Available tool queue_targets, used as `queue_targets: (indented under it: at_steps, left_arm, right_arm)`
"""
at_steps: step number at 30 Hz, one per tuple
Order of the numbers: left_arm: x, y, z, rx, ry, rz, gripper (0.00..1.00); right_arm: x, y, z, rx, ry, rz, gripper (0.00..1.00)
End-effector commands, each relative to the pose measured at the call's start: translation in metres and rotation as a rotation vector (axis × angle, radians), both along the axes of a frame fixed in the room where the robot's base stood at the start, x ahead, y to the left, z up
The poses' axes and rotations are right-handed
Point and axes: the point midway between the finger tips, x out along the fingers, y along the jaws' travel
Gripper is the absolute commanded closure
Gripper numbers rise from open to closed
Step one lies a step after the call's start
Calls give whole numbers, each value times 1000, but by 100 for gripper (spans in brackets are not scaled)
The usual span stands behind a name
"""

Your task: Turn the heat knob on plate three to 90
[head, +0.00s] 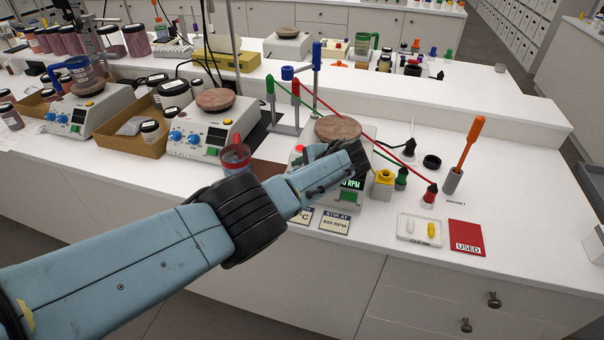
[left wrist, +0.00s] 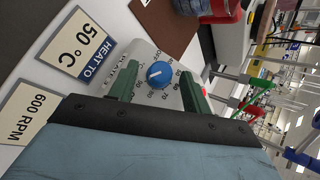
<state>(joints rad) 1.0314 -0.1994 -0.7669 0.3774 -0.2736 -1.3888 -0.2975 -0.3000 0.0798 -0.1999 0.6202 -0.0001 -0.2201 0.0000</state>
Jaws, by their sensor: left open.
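Plate three is the right-hand white stirrer hotplate with a brown round top (head: 338,129). My left gripper (head: 338,165) is at its front panel and hides the knob in the head view. In the left wrist view the blue heat knob (left wrist: 159,74) sits on the numbered dial, its white pointer mark towards picture left. The open green fingers (left wrist: 158,90) are on either side of the knob; I cannot tell if they touch it. A card reading HEAT TO 50 °C (left wrist: 82,44) and a 600 RPM card (left wrist: 27,112) lie in front. My right gripper is not in view.
Two more hotplates (head: 200,135) stand further left.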

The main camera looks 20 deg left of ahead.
Motion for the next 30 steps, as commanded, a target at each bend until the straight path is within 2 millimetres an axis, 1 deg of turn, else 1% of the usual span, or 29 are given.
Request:
queue_targets:
  at_steps: [5,8,13,18,21,24,30]
  left_arm:
    - [-2,-6,8,-1,-1,-3,51]
    - [-7,-15,19,-2,-2,-4,51]
    - [-21,-39,44,-3,-2,-3,51]
    - [-34,-62,67,-3,-2,-2,51]
    - [-40,-73,78,-3,-1,-3,51]
    - [-45,-80,85,-1,-1,-1,51]
    - [-48,-85,91,-1,1,0,51]
  right_arm:
    - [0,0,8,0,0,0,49]
    - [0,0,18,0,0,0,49]
    - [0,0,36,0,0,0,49]
    - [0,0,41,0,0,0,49]
    - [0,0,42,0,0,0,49]
    - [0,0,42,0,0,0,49]
    - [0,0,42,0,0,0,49]
